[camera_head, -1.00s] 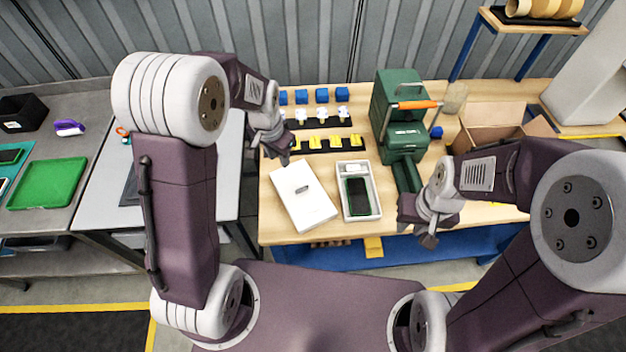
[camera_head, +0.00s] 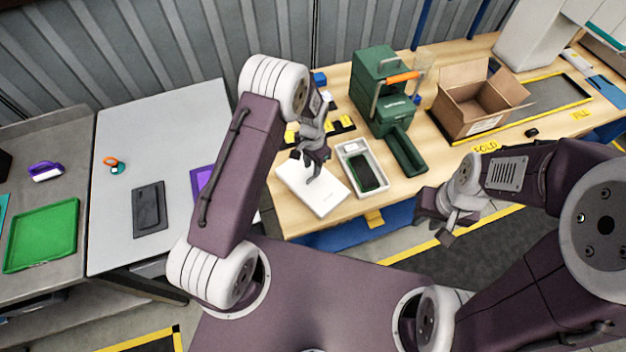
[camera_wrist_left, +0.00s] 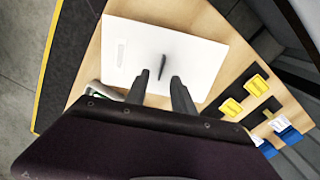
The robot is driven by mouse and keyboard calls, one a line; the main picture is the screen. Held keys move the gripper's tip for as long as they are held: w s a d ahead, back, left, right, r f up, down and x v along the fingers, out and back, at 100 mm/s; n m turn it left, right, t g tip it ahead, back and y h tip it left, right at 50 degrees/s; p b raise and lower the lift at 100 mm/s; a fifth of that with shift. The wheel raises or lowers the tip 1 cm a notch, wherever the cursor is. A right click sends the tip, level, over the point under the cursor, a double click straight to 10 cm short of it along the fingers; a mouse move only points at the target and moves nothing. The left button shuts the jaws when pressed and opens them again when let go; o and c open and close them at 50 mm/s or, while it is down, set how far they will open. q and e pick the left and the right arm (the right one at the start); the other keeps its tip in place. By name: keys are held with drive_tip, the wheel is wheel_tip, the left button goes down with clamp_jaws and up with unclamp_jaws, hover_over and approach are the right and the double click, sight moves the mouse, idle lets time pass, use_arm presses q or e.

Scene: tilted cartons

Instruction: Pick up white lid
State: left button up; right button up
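The white lid (camera_head: 322,197) lies flat on the wooden table, left of an open white box (camera_head: 352,153) that holds a dark, green-edged phone (camera_head: 368,176). My left gripper (camera_head: 309,171) is over the lid's far part, fingers pointing down. In the left wrist view the lid (camera_wrist_left: 195,48) lies beyond two spread, empty fingers (camera_wrist_left: 160,88). A small dark mark shows on the lid's middle. Whether the fingertips touch the lid, I cannot tell. My right gripper (camera_head: 443,226) hangs off the table's front edge, right of the box. Its finger opening is unclear.
A green machine (camera_head: 380,85) with an orange handle stands behind the box. An open carton (camera_head: 475,103) is at the right. Yellow pieces (camera_wrist_left: 256,85) sit in a dark rack near the lid. A grey table with a dark pad (camera_head: 149,209) is at the left.

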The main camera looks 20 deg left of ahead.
sight(312, 177)
use_arm(q)
drive_tip(key=shift+s+a+f, duration=0.1)
drive_tip(key=shift+a+f, duration=0.15)
drive_tip(key=shift+f, duration=0.2)
drive_tip(key=shift+f+p, duration=0.3)
drive_tip(key=shift+f, duration=0.05)
drive_tip(key=f+p, duration=0.1)
drive_tip(key=f, duration=0.3)
drive_tip(key=shift+d, duration=0.2)
drive_tip(key=shift+f, duration=0.25)
drive_tip(key=shift+a, duration=0.1)
clamp_jaws()
